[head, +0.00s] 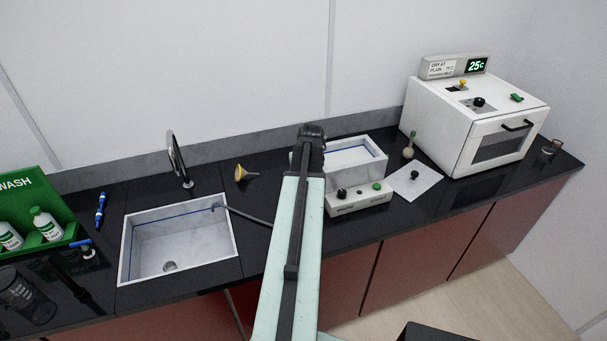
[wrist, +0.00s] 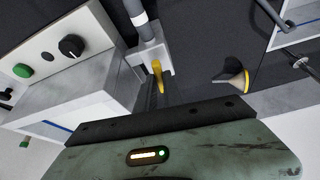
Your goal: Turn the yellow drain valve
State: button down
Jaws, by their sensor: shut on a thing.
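The yellow drain valve (wrist: 157,69) shows in the wrist view as a small yellow lever by a light grey block at the end of a grey hose (wrist: 147,30). It sits beside the white water bath (wrist: 82,95). My gripper (wrist: 158,92) is shut on the yellow lever; its dark fingers partly cover it. In the head view my arm reaches over the counter to the left side of the water bath (head: 362,170). There my arm hides the valve and the fingertips. The lever's exact angle is hard to tell.
A sink (head: 135,250) with a tap lies left, and the hose (head: 245,215) runs from its rim toward the bath. A white oven (head: 470,125) and a white sheet (head: 425,190) are right of the bath.

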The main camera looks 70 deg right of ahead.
dwell(0.4)
jog(key=c, duration=1.5)
grip_release()
jog(key=p+v, duration=0.7)
jog(key=shift+s+a+r, duration=0.1)
jog(key=shift+s+r, duration=0.05)
jog(key=shift+r, duration=0.25)
